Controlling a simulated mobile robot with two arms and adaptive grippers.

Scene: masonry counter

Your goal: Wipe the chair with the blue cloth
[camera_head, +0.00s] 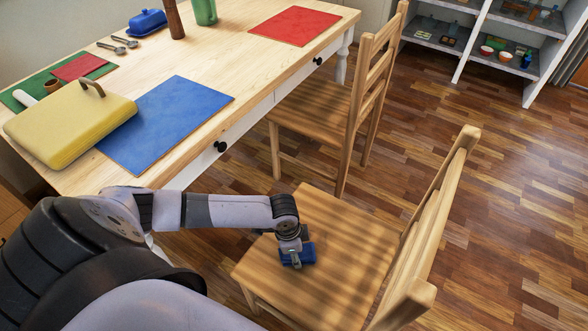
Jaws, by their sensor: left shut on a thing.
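The near wooden chair (345,262) stands at the bottom centre of the head view, its seat facing the table and its slatted back to the right. My left gripper (296,262) is over the left part of that seat, pointing down. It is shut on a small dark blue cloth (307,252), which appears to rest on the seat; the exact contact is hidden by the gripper. A second wooden chair (318,108) stands further back at the table. My right gripper is not in view.
A wooden table (215,52) fills the upper left, with a blue mat (172,118), a red mat (296,25), a yellow box-like thing (68,120), two spoons (118,44) and a blue butter dish (147,22). A white shelf (500,45) stands at the upper right. The wooden floor (500,190) at right is clear.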

